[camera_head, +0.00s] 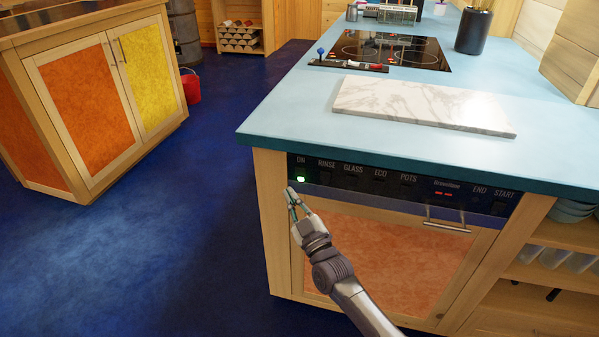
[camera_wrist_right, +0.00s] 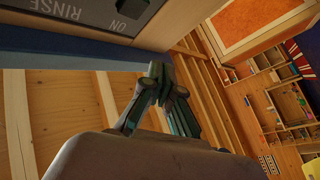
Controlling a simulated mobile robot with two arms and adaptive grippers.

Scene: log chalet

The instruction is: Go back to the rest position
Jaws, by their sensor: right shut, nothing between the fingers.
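My right gripper (camera_head: 291,189) is in front of the dishwasher's control panel (camera_head: 400,186), just below the ON button. Its fingers are together with nothing between them. A green light (camera_head: 300,179) glows under the ON label. In the right wrist view my gripper (camera_wrist_right: 160,72) also shows closed, beside the panel (camera_wrist_right: 90,12) with its ON and RINSE labels. I cannot tell whether the fingertips touch the panel. My left gripper is not in either view.
The blue counter (camera_head: 290,110) overhangs the panel. A marble slab (camera_head: 425,105) and a cooktop (camera_head: 390,50) sit on it. A dishwasher handle (camera_head: 447,226) sticks out to the right. Open shelves (camera_head: 550,275) stand at the far right. The blue floor (camera_head: 170,240) at left is clear.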

